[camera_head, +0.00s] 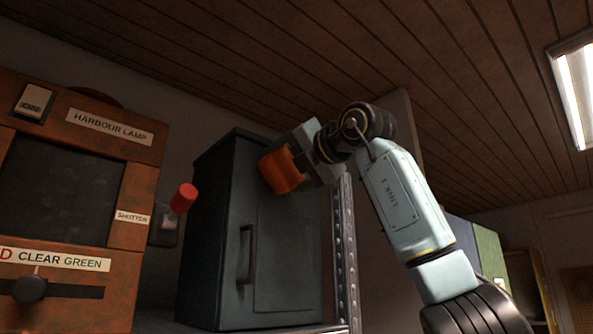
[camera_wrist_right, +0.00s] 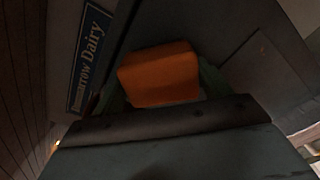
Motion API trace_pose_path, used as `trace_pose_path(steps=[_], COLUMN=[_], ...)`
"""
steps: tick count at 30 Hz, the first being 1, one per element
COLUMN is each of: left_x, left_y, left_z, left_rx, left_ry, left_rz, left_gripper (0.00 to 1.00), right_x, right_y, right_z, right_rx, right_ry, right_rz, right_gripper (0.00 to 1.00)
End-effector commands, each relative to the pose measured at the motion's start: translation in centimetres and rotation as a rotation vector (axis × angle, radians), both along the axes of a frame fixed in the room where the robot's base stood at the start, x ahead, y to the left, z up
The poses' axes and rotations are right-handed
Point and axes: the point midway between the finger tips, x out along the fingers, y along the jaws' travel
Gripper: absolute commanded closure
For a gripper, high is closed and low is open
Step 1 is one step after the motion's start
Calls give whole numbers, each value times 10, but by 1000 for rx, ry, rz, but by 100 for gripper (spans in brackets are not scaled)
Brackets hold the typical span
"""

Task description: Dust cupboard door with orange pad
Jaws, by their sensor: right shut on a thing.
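The cupboard (camera_head: 285,262) is a dark grey-green box standing on a shelf in the middle of the head view, its door shut, with a vertical handle (camera_head: 247,254) on the door's left side. My right gripper (camera_head: 300,166) is shut on the orange pad (camera_head: 280,171), in front of the upper part of the door. The pad also shows in the right wrist view (camera_wrist_right: 160,76), with a dark panel behind it. I cannot tell whether the pad touches the door. My left gripper is not in view.
A wooden harbour lamp panel (camera_head: 125,190) with switches and a knob stands at the left. A red-tipped lever (camera_head: 184,197) sticks out between it and the cupboard. A perforated metal upright (camera_head: 345,255) stands at the cupboard's right edge. A blue Dairy sign (camera_wrist_right: 90,55) shows in the wrist view.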

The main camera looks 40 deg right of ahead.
Motion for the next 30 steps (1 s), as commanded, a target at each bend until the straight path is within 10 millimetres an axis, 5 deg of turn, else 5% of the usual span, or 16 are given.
trace_pose_path(steps=[16, 30], left_x=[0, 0], left_y=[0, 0], left_z=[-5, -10], left_rx=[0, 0], left_ry=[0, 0], left_rz=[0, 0], left_gripper=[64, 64], right_x=[-3, -12], right_y=[39, 39], right_z=[0, -1], right_rx=[-3, 0], right_ry=[-1, -1], right_rz=[2, 0], right_gripper=[41, 41])
